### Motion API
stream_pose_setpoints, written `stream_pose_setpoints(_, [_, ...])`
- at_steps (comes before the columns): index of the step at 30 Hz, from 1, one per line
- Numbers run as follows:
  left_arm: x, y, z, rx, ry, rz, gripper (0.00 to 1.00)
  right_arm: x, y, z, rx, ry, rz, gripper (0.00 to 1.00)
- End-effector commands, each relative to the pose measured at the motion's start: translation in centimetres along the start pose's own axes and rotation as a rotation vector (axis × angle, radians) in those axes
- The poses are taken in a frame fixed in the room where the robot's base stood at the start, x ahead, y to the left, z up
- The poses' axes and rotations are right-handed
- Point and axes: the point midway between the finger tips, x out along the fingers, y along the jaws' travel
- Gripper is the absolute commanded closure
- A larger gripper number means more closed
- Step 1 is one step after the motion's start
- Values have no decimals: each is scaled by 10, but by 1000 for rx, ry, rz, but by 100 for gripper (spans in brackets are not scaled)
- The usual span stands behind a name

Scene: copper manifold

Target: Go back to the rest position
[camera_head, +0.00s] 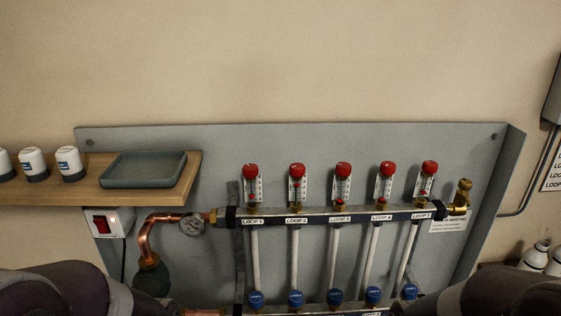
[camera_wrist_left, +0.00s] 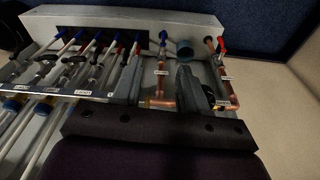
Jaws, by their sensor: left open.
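My left gripper (camera_wrist_left: 161,72) shows in the left wrist view with its two dark fingers apart. Nothing is visibly held between them. Copper pipework (camera_wrist_left: 162,82) shows behind and between the fingers; I cannot tell the distance. In the head view, dark rounded parts of my arms fill the bottom left and bottom right corners, and neither gripper shows there. My right gripper is in no view.
The manifold bar (camera_head: 335,216) with several red-capped flow meters and blue caps is mounted on a grey panel (camera_head: 300,145). A wooden shelf (camera_head: 95,190) at left bears a grey tray (camera_head: 145,168) and white-and-dark pots (camera_head: 69,163). The wall above is bare.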

Motion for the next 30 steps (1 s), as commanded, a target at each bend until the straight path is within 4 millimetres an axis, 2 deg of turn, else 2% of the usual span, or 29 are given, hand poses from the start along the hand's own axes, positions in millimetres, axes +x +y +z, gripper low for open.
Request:
stream_pose_setpoints(1, [-9, -16, 19, -76, -36, -27, 57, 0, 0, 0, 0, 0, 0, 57])
stream_pose_setpoints(2, [-40, -14, 12, -68, -37, -24, 57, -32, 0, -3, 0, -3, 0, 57])
stream_pose_setpoints(3, [-59, -12, 8, -62, -38, -22, 57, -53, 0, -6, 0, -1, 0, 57])
stream_pose_setpoints(12, [-183, -9, -12, -58, -37, -21, 57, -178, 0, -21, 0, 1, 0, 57])
stream_pose_setpoints(15, [-213, -9, -17, -58, -37, -20, 57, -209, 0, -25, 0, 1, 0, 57])
stream_pose_setpoints(19, [-225, -8, -19, -57, -37, -20, 57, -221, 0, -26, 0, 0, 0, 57])
stream_pose_setpoints(30, [-220, -8, -18, -57, -36, -20, 57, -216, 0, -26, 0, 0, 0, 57])
